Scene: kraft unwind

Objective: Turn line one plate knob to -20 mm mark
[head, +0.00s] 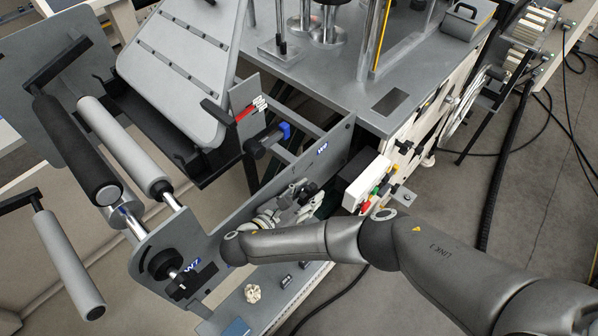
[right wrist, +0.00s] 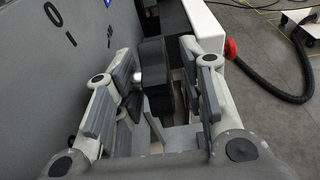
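My right gripper (head: 296,200) reaches in from the lower right beside the grey side plate (head: 335,148). A black knob (head: 309,196) shows at its fingers, partly hidden by them. In the right wrist view, my gripper (right wrist: 158,85) has its fingers apart. A dark block-like part (right wrist: 152,66), apparently the knob, stands between them with a silver piece at its left; gaps seem to show beside it. I cannot read a -20 mm mark. My left gripper is out of view.
A white box with coloured buttons (head: 372,185) stands just right of my gripper; a red button (right wrist: 231,48) shows close by in the wrist view. Rollers (head: 75,150) fill the left. A pale knob (head: 253,293) sits on the lower panel.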

